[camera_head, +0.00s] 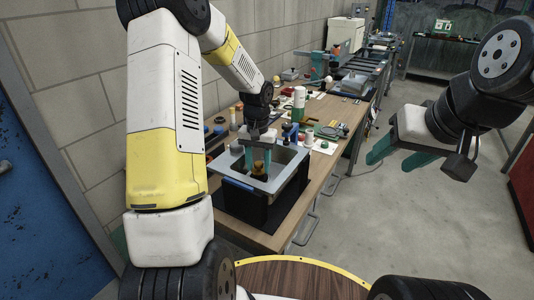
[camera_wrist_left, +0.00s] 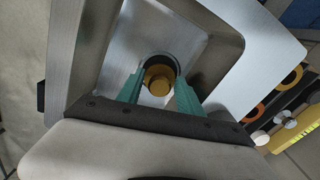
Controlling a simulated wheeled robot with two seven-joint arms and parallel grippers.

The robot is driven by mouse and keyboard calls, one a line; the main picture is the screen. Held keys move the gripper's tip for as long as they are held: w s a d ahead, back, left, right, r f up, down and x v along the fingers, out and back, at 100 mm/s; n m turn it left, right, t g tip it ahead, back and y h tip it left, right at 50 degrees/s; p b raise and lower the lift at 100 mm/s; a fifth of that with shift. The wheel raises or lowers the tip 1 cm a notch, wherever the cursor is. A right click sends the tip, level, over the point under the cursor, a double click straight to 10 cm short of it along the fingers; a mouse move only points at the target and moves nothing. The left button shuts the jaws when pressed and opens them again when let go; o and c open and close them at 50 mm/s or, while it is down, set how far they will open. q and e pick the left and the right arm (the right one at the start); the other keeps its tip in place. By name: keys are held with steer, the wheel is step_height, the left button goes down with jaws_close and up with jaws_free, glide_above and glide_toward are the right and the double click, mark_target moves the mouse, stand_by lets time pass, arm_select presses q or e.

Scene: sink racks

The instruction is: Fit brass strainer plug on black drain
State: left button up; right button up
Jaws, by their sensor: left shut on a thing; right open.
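The brass strainer plug (camera_wrist_left: 158,84) is between the teal fingers of my left gripper (camera_wrist_left: 159,94), which is shut on it. The black drain (camera_wrist_left: 169,60) shows as a dark ring around and behind the plug, in the floor of the metal sink (camera_wrist_left: 215,50). I cannot tell whether the plug touches the drain. In the head view my left gripper (camera_head: 259,158) points down inside the sink (camera_head: 230,170), with the plug (camera_head: 259,166) low between its fingers. My right gripper (camera_head: 394,158) is open and empty, out over the floor to the right.
The sink sits on a wooden workbench (camera_head: 268,238) along a block wall. Bottles, small parts and tools crowd the bench behind the sink. In the left wrist view, orange rings (camera_wrist_left: 253,113) and white round parts lie right of the sink. The floor right of the bench is clear.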

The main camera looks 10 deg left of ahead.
arm_select(q)
steer(key=shift+f, duration=1)
steer(key=o, duration=1.5)
steer(key=shift+r, duration=0.1)
steer(key=shift+r, duration=0.3)
step_height(320, 180, up, 6)
steer(key=shift+r, duration=0.55)
steer(key=shift+s+d+r, duration=0.1)
